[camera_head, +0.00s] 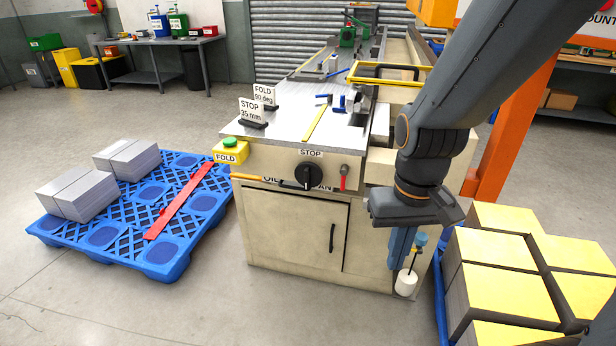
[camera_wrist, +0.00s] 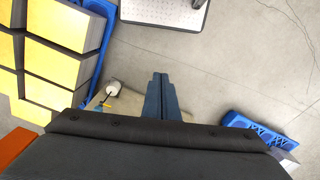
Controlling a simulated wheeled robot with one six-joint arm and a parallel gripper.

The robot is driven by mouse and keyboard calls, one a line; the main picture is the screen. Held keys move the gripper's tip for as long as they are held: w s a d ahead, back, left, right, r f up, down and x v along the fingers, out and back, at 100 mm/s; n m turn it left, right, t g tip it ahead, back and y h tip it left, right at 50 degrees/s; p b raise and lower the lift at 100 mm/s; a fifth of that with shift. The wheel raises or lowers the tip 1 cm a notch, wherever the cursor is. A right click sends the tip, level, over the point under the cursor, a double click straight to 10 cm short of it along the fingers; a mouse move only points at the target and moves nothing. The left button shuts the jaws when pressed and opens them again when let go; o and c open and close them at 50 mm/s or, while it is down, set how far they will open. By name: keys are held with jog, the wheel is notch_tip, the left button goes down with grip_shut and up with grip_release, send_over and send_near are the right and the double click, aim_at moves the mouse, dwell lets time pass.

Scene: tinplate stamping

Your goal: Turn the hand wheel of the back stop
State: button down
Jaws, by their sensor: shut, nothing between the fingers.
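The black hand wheel (camera_head: 309,176) is on the front of the beige machine, below a label reading STOP (camera_head: 311,153). It is not visible in the wrist view. My gripper (camera_head: 393,265) hangs pointing down, to the right of and lower than the wheel, apart from it, near the right end of the cabinet. Its blue-grey fingers also show in the wrist view (camera_wrist: 159,76), pressed together with nothing between them. The machine's steel bed (camera_head: 305,127) carries signs reading "STOP 35 mm" (camera_head: 250,111) and "FOLD 90 deg" (camera_head: 264,94).
A yellow FOLD box with a green button (camera_head: 229,151) and a red-handled lever (camera_head: 344,177) flank the wheel. A white cylinder (camera_head: 406,283) is close to my gripper. Yellow-topped stacks (camera_head: 498,250) stand right; a blue pallet (camera_head: 107,255) lies left. Floor in front is clear.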

jog(key=c, duration=2.2)
grip_release()
jog(key=shift+w, duration=0.1)
jog(key=o, duration=0.4)
jog(key=w+a+f+t, duration=0.2)
jog(key=w+a, duration=0.3)
jog(key=w, duration=0.4)
jog(key=w+a+f+m+t+b, duration=0.1)
jog(key=w+a+f+t, duration=0.2)
jog(key=w+a, duration=0.3)
jog(key=w+t, duration=0.1)
jog(key=w, duration=0.2)
jog(key=shift+f+y, duration=0.2)
jog(key=shift+y, duration=0.2)
jog(key=m+t+h+b, duration=0.25)
jog(key=t+h, duration=0.35)
jog(key=t, duration=0.5)
send_near(306, 176)
jog(key=shift+p+x, duration=0.8)
jog(key=shift+x, duration=3.25)
jog(key=shift+c, duration=0.5)
grip_shut()
